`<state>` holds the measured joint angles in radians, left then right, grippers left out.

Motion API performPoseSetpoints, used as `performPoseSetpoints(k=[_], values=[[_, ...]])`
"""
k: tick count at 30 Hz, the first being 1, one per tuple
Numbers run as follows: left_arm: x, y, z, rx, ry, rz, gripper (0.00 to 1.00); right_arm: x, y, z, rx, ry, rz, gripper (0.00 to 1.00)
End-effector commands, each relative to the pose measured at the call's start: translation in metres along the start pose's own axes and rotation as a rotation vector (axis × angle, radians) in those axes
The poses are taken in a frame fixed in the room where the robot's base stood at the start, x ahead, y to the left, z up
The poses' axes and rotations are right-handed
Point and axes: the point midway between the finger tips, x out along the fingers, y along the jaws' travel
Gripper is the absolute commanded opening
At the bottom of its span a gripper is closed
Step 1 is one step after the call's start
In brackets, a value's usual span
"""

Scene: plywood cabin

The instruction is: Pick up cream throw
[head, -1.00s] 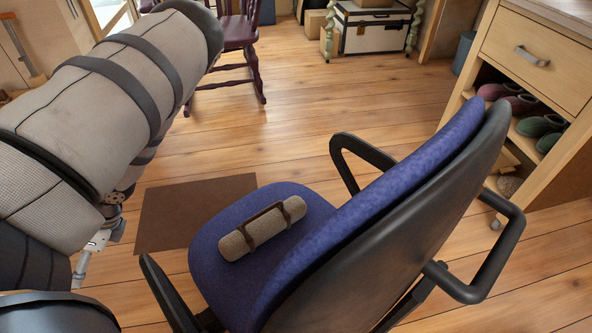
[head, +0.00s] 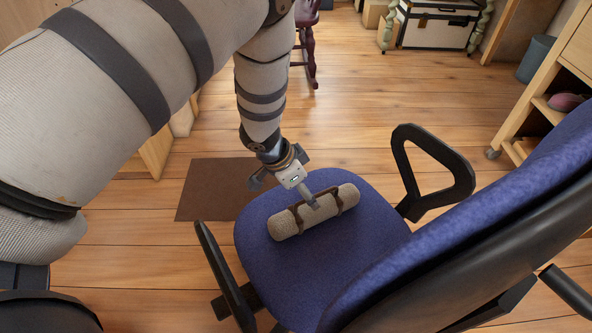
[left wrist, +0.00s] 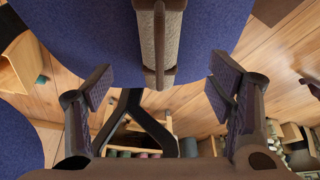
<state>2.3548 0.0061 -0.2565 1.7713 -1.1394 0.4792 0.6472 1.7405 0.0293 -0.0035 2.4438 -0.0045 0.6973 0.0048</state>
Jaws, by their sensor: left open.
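The cream throw (head: 290,221) is a rolled, beige-grey bundle with two brown straps. It lies on the blue seat (head: 262,260) of an office chair. My left gripper (head: 309,195) is at the roll in the head view, one finger overlapping its middle; contact cannot be told. In the left wrist view the open jaws (left wrist: 160,88) have dark padded fingers spread wide. My right gripper is not in view.
The chair has a tall backrest (head: 480,225) at right and black armrests (head: 436,180) on both sides of the seat. A brown mat (head: 210,190) lies on the wooden floor behind. A shelf unit (head: 535,115) stands at upper right. Open floor lies beyond the chair.

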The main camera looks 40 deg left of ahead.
Motion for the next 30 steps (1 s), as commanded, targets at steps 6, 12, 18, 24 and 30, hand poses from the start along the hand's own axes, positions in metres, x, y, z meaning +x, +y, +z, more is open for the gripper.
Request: performPoseSetpoints(k=[6,12,18,24,30], values=[[0.052,0.003,0.004,-0.002,-0.005,0.006,0.75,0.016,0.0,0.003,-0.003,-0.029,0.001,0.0],[0.078,0.001,0.006,-0.002,-0.005,0.004,0.75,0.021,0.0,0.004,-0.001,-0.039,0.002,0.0],[0.114,0.0,0.01,-0.001,-0.005,0.004,0.75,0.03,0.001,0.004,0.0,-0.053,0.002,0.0],[0.117,-0.001,0.007,-0.001,-0.003,0.001,0.75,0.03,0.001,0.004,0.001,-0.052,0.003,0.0],[0.117,-0.001,0.007,-0.001,-0.003,0.001,0.46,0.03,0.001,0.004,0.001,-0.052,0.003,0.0]])
